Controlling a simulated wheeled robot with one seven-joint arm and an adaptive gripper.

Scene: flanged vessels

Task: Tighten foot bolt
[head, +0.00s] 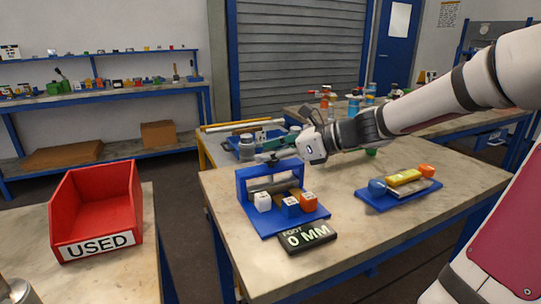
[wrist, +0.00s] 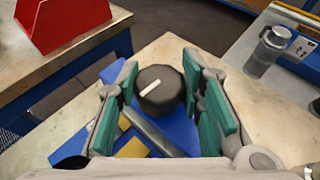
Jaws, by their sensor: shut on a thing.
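A blue fixture (head: 242,188) stands on the near table, with an upright frame and a flat base. A dark round knob with a white mark (wrist: 160,90) shows in the wrist view above the blue fixture; I take it for the foot bolt's head. My gripper (head: 272,151) is over the top of the fixture's frame. In the wrist view its green-padded fingers (wrist: 158,82) are on both sides of the knob, shut on it. A black display (head: 307,237) in front of the fixture reads "FOOT 0 MM". The bolt's lower end cannot be made out.
A blue tray (head: 372,204) with coloured parts lies to the right. A red "USED" bin (head: 97,205) stands on the left table. A grey flask (head: 247,148) stands behind the fixture.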

